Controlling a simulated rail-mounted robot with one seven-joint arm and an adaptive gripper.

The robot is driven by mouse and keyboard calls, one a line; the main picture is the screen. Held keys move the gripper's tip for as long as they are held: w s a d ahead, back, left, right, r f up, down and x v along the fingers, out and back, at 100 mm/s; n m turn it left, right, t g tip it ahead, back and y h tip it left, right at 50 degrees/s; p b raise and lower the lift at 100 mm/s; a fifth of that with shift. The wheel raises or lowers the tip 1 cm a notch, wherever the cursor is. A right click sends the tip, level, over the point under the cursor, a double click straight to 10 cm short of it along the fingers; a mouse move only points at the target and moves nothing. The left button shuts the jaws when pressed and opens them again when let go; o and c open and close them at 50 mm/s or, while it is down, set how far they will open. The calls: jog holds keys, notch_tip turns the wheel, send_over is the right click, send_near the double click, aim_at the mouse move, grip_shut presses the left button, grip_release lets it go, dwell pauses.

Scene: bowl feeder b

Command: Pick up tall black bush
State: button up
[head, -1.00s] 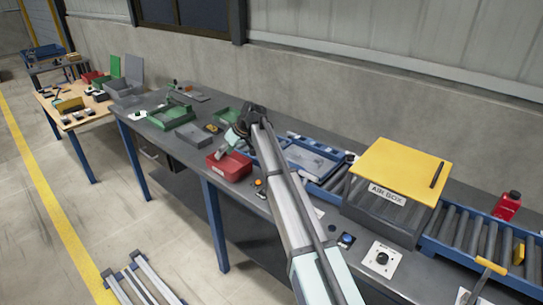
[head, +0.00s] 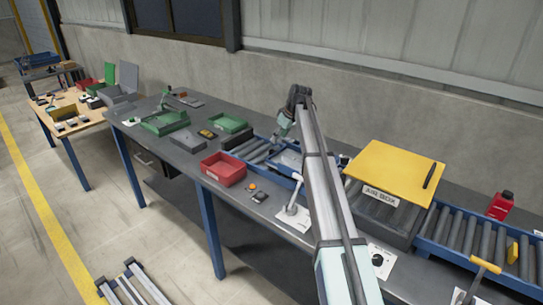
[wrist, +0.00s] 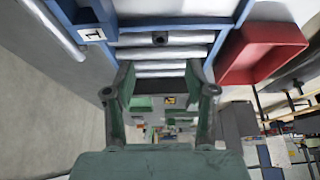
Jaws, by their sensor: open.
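My gripper (wrist: 160,88) is open in the wrist view, with its two green-grey fingers apart and nothing between them. A small black cylindrical part with a hole in its end (wrist: 160,39), possibly the tall black bush, shows beyond the fingertips against the pale rollers. It lies roughly in line with the gap between the fingers and apart from them. Its height is hard to judge from this angle. In the head view my gripper (head: 284,127) is over the roller conveyor (head: 254,150), partly hidden by my arm, and I cannot make out the bush there.
A red bin (head: 224,169) stands left of the conveyor and shows at the right of the wrist view (wrist: 262,45). The yellow-lidded air box (head: 393,172) stands to the right. A white-handled lever (head: 294,208) is at the table's front. A green tray (head: 229,123) lies behind the red bin.

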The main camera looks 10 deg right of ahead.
aim_at(272, 151)
jog(key=p+x, duration=0.2)
jog(key=x, duration=0.8)
jog(key=shift+a+f+p, duration=0.1)
jog(key=shift+f+p, duration=0.15)
jog(key=shift+p, duration=0.1)
grip_shut()
